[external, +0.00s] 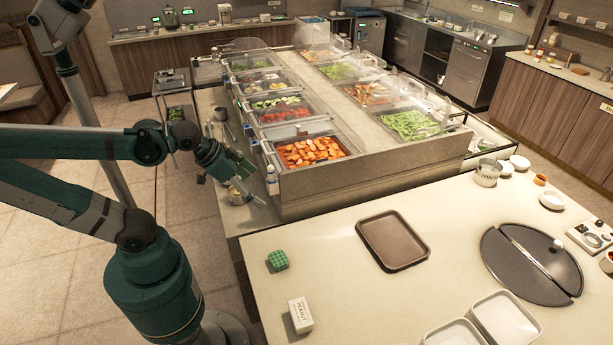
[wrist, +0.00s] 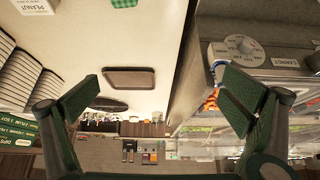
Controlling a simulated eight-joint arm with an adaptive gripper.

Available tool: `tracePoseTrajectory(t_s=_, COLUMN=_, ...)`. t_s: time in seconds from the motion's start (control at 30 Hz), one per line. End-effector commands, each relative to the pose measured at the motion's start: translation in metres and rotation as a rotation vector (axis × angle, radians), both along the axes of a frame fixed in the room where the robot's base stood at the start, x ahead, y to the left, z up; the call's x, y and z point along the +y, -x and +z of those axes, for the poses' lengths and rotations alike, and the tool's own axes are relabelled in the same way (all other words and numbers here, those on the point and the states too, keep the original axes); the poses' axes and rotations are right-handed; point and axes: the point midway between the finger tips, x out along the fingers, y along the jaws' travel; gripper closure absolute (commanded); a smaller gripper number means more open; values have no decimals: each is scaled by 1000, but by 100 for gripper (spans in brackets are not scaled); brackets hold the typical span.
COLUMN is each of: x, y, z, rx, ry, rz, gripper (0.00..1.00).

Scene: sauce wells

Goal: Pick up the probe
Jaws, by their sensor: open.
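I cannot clearly make out a probe in either view. My gripper (external: 246,184) is open and empty in the external view, beside the near left end of the sauce-well counter. In the wrist view my gripper (wrist: 163,95) shows its two dark green fingers wide apart, with nothing between them. A pale round dial (wrist: 238,47) shows beyond the right finger in the wrist view.
The well counter (external: 380,182) holds several food pans behind clear guards. The front worktop (external: 345,295) carries a brown tray (external: 393,241), a green checked block (external: 278,260), a white peanut box (external: 300,315), white dishes (external: 505,319) and a dark round plate (external: 531,265). Worktop around the tray is clear.

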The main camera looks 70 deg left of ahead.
Motion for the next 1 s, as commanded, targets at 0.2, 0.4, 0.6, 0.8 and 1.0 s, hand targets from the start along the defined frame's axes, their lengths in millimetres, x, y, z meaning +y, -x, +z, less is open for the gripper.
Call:
tracePoseTrajectory(t_s=0.2, x=0, y=0, z=0, rx=0, ry=0, rz=0, gripper=0)
tracePoseTrajectory(t_s=0.4, x=0, y=0, z=0, rx=0, ry=0, rz=0, gripper=22)
tracePoseTrajectory(t_s=0.6, x=0, y=0, z=0, rx=0, ry=0, rz=0, gripper=49)
tracePoseTrajectory(t_s=0.8, x=0, y=0, z=0, rx=0, ry=0, rz=0, gripper=66)
tracePoseTrajectory(t_s=1.0, x=0, y=0, z=0, rx=0, ry=0, rz=0, gripper=66)
